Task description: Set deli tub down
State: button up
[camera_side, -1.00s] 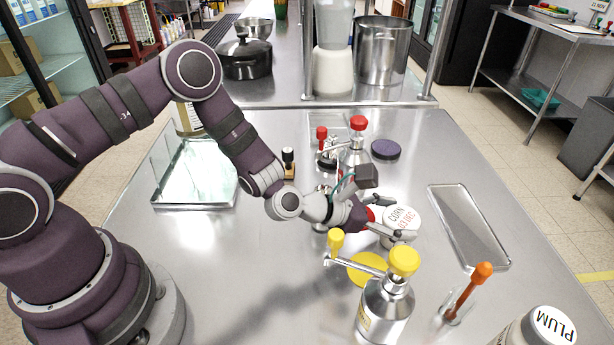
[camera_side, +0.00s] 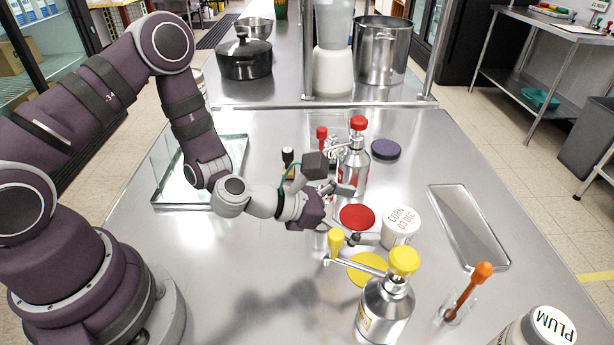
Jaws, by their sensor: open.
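The deli tub (camera_side: 400,228) is white, with a lid marked "CORN 03 DEC". It stands on the steel counter, right of a red disc (camera_side: 357,217) and behind and right of a yellow disc (camera_side: 368,270). My gripper (camera_side: 350,212) is open and empty, left of the tub and apart from it. One finger reaches low toward the tub's left side, and the other is up near the red-topped bottle. The tub's underside is hidden.
A yellow-topped pump bottle (camera_side: 385,305) stands in front of the tub, and a red-topped one (camera_side: 354,165) behind my gripper. A dark purple disc (camera_side: 385,149) lies further back. A tub marked "PLUM" (camera_side: 545,330) is at front right.

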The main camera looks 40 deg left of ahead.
jog(key=v, duration=0.3)
jog(key=shift+s+a, duration=0.15)
jog(key=shift+s, duration=0.15)
jog(key=shift+v, duration=0.85)
jog(key=shift+w+r, duration=0.1)
jog(key=shift+r, duration=0.05)
jog(key=s+d+r+m+g+h, duration=0.1)
jog(key=s+r+m+g, duration=0.15)
jog(key=m, duration=0.75)
jog(key=s+d+r+m+g, duration=0.1)
jog(key=r+m+g, duration=0.15)
jog(key=m, duration=0.75)
jog(key=s+a+r+m+y, duration=0.4)
jog(key=a, duration=0.2)
jog(key=s+a+r+m+y, duration=0.3)
jog(key=s+a+m+y, duration=0.1)
jog(key=a, duration=0.3)
jog(key=shift+a+r+m+g+y, duration=0.3)
jog(key=shift+r+m, duration=0.05)
jog(key=shift+m, duration=0.25)
